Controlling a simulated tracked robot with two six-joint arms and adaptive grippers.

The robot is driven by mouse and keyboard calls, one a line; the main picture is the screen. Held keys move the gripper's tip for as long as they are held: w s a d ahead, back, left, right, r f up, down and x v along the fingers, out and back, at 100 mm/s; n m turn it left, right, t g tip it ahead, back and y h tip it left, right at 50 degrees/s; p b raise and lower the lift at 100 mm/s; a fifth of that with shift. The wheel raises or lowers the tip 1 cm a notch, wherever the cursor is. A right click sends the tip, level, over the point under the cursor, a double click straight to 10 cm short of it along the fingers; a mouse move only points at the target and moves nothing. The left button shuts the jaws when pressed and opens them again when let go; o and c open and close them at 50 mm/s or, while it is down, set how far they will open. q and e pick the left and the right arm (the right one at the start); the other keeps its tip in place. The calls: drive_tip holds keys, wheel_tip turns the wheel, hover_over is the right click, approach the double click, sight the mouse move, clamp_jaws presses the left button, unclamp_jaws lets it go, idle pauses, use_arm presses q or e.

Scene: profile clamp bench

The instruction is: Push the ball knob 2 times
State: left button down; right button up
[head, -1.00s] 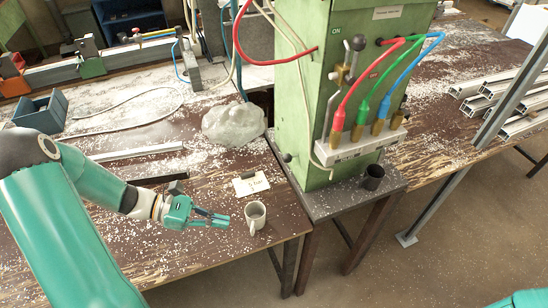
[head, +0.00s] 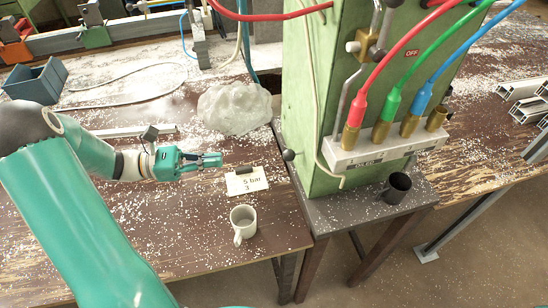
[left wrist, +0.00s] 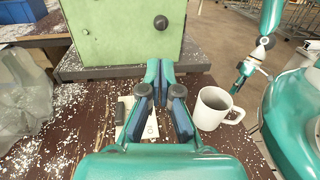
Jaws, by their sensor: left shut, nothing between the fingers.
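A dark ball knob (head: 289,155) sticks out of the left side of the green cabinet (head: 325,130). In the left wrist view the knob (left wrist: 161,22) shows on the cabinet face, beyond my fingertips. My left gripper (head: 220,159) is shut and empty, left of the knob and clearly apart from it, pointing towards the cabinet. Its fingertips (left wrist: 160,68) meet in the left wrist view. My right gripper (left wrist: 238,86) seems to show small at the right of that view; its jaws are too small to judge.
A card reading "5 bar" (head: 247,181) and a pale mug (head: 243,222) stand near my left gripper. A grey lump (head: 234,108) lies behind it. A dark cup (head: 397,187) stands right of the cabinet. Red, green and blue hoses rise from a valve block (head: 380,145).

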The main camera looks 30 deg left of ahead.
use_arm(q)
drive_tip(key=p, duration=0.3)
approach(293, 154)
drive_tip(key=w+d+f, duration=0.1)
drive_tip(key=w+d, duration=0.2)
drive_tip(key=shift+w+d+f, duration=0.2)
drive_tip(key=shift+w+d, duration=0.05)
drive_tip(key=shift+w, duration=0.1)
use_arm(e)
wheel_tip(293, 154, up, 3)
drive_tip(key=shift+s+d+r, duration=0.15)
drive_tip(key=shift+r, duration=0.05)
